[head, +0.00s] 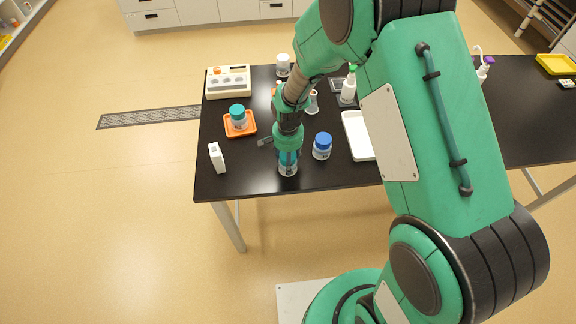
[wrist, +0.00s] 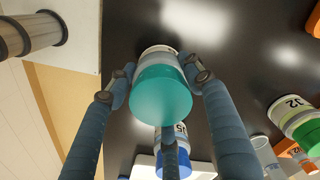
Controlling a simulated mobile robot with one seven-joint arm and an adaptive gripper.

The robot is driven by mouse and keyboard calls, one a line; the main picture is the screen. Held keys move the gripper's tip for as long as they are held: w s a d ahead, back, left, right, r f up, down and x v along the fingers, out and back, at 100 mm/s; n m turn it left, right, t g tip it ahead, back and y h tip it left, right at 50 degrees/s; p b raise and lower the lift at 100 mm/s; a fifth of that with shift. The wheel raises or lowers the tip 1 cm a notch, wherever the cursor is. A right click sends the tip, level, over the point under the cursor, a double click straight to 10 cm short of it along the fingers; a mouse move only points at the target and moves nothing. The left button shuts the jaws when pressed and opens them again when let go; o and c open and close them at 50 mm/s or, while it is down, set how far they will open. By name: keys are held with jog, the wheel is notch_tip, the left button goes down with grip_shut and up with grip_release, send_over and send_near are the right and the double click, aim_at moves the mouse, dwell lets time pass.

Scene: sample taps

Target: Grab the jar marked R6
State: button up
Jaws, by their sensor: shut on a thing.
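My gripper (wrist: 162,88) is shut on a jar with a teal lid (wrist: 160,95), with blue fingers on its sides. In the head view the held jar (head: 288,169) is upright near the table's front edge, below my gripper (head: 288,157). I cannot tell whether it touches the table. Its label cannot be read in either view, so R6 is not confirmed. A blue-lidded jar (head: 322,146) stands just to the right. Another teal-lidded jar (head: 238,117) stands on an orange tray (head: 251,132) at the left.
A white box (head: 217,158) stands at the left front of the black table (head: 255,183). A white tray (head: 357,136) lies right of the blue-lidded jar. A beige device (head: 229,82), a white jar (head: 283,65) and a green-topped bottle (head: 349,85) stand farther back.

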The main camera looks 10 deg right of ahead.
jog(key=shift+r, duration=0.45)
notch_tip(320, 180, up, 3)
jog(key=shift+f, duration=0.1)
jog(key=s+d, duration=0.2)
jog(key=s, duration=0.5)
jog(key=s+d+r+p, duration=0.1)
jog(key=s, duration=0.7)
jog(key=shift+s+d+r, duration=0.15)
jog(key=shift+s+d, duration=0.15)
jog(key=shift+d, duration=0.05)
jog(key=shift+w, duration=0.1)
